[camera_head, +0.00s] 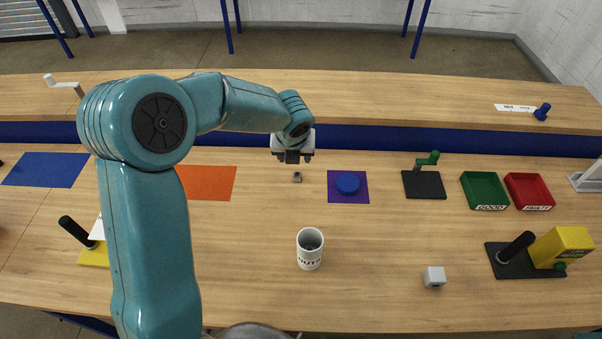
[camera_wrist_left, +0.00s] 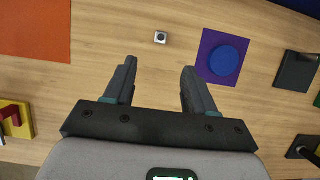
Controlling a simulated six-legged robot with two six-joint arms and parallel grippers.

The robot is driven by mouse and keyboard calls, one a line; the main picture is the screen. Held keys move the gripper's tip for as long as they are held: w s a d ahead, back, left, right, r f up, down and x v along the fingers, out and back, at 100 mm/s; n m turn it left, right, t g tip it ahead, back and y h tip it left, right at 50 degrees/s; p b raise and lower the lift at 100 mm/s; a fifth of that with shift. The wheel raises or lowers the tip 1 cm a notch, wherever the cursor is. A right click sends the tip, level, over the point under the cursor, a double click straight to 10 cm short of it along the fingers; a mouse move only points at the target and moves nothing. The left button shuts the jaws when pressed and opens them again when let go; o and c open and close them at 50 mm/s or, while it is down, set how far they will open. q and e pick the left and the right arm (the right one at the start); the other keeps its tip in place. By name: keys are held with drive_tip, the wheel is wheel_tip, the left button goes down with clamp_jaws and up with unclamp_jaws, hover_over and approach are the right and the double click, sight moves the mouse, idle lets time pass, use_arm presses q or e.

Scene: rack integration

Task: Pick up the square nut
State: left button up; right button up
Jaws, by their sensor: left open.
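The square nut (camera_head: 297,176) is a small grey piece with a dark hole, lying flat on the wooden table between the orange mat and the purple mat. In the left wrist view the nut (camera_wrist_left: 160,38) lies beyond my fingertips, roughly in line with the gap between them. My left gripper (camera_head: 293,160) is above the table just behind the nut in the head view. In the left wrist view its fingers (camera_wrist_left: 157,62) are wide apart with nothing between them. My right gripper is in neither view.
The purple mat (camera_head: 334,198) with a blue disc (camera_head: 347,183) lies right of the nut, the orange mat (camera_head: 212,182) left. A white labelled cup (camera_head: 310,250) stands in front. Green (camera_head: 485,190) and red (camera_head: 529,191) trays are at right. The table around the nut is clear.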

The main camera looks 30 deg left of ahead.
use_arm(q)
wheel_tip(320, 180, down, 3)
hover_over(297, 174)
drive_tip(key=s, duration=0.2)
drive_tip(key=f, duration=0.3)
drive_tip(key=d+f, duration=0.1)
drive_tip(key=f, duration=0.1)
drive_tip(key=shift+f, duration=0.35)
drive_tip(key=shift+s+f, duration=0.15)
drive_tip(key=shift+s, duration=0.2)
drive_tip(key=x, duration=0.2)
drive_tip(key=w+p+x, duration=0.1)
drive_tip(key=x, duration=0.2)
drive_tip(key=shift+w+f, duration=0.1)
drive_tip(key=shift+s+d+r, duration=0.1)
drive_tip(key=shift+s+r, duration=0.1)
drive_tip(key=shift+s, duration=0.1)
drive_tip(key=shift+w+f, duration=0.3)
drive_tip(key=c, duration=0.9)
drive_tip(key=shift+s, duration=0.1)
clamp_jaws()
drive_tip(key=shift+s+r, duration=0.15)
drive_tip(key=shift+r, duration=0.05)
